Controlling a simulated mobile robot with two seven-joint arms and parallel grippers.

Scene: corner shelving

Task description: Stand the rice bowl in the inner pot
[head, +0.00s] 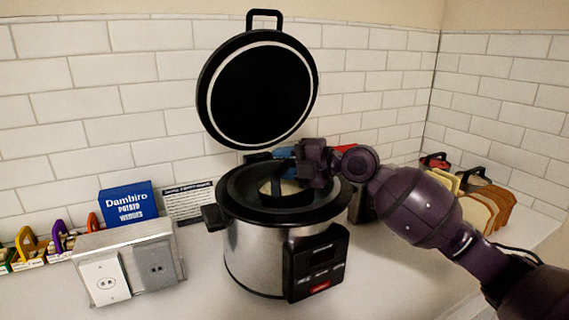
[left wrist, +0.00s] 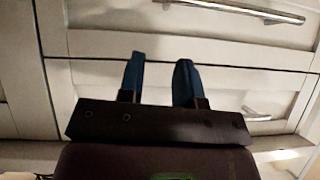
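A steel and black rice cooker (head: 255,250) stands on the counter with its round lid (head: 262,92) raised open. The inner pot (head: 238,190) shows as a dark opening at its top. A small cream-coloured shape, probably the rice bowl (head: 290,187), shows inside the opening, partly hidden by my right gripper. My right gripper (head: 283,188) reaches from the right over the cooker, with its dark fingers down at the opening. Whether they grip the bowl cannot be made out. My left gripper (left wrist: 158,80) is open and empty, in front of pale drawers in the left wrist view.
A blue box (head: 128,203), an outlet box (head: 128,262) and colourful small items (head: 40,246) stand left of the cooker. Bread slices (head: 485,207) and a dark-handled item stand at the right by the wall. The front of the counter is clear. Drawer handles (left wrist: 235,11) face my left gripper.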

